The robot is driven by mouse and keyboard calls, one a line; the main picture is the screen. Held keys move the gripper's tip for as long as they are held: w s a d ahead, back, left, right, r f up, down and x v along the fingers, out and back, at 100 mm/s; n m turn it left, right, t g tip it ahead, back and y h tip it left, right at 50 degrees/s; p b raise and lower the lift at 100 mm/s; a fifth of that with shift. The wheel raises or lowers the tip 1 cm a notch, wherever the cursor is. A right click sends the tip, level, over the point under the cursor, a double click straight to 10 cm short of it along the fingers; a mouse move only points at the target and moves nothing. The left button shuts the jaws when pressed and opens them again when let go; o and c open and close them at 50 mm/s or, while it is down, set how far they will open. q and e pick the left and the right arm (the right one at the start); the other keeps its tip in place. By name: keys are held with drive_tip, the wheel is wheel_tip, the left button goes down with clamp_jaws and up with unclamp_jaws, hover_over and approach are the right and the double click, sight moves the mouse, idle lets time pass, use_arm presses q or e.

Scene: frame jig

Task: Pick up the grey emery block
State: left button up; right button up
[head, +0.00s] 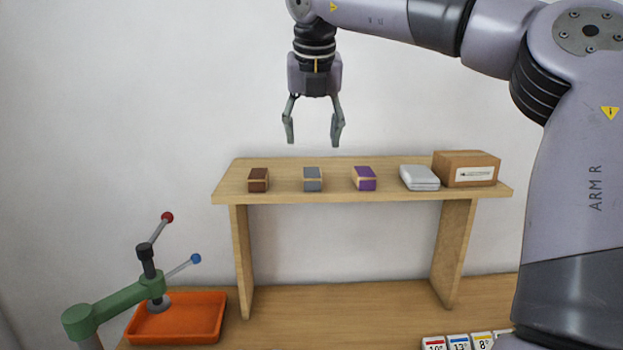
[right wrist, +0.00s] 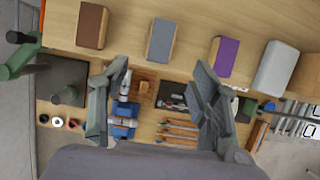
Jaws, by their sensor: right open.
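The grey emery block (head: 312,179) lies on the raised wooden shelf (head: 385,194), between a brown block (head: 258,180) and a purple block (head: 364,178). My right gripper (head: 313,142) is open and empty above the shelf, over the grey block in the head view, with its fingers pointing down. In the right wrist view the grey block (right wrist: 161,41) shows beyond and between the open fingers (right wrist: 160,85), apart from them. My left gripper is in neither view.
A folded white cloth (head: 420,177) and a cardboard box (head: 467,168) stand on the shelf's right end. Below are an orange tray (head: 178,336), a green jointed stand (head: 112,302) with red and blue knobs, and number cards (head: 459,343). The right wrist view shows several tools below the shelf.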

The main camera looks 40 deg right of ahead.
hover_over(312, 173)
drive_tip(key=s+a, duration=0.2)
drive_tip(key=f, duration=0.4)
drive_tip(key=shift+w+d+f+p, duration=0.15)
drive_tip(key=shift+d+p, duration=0.1)
drive_tip(key=shift+p, duration=0.15)
drive_tip(key=shift+f, duration=0.25)
drive_tip(key=p+x, duration=0.2)
drive_tip(key=x, duration=0.2)
drive_tip(key=shift+w+d+f+p, duration=0.15)
drive_tip(key=shift+f+p, duration=0.1)
drive_tip(key=shift+p, duration=0.1)
drive_tip(key=shift+d+f, duration=0.1)
drive_tip(key=shift+f, duration=0.15)
drive_tip(key=shift+a+r, duration=0.15)
drive_tip(key=shift+a, duration=0.05)
drive_tip(key=shift+c, duration=1.2)
drive_tip(key=shift+d, duration=0.1)
drive_tip(key=c, duration=1)
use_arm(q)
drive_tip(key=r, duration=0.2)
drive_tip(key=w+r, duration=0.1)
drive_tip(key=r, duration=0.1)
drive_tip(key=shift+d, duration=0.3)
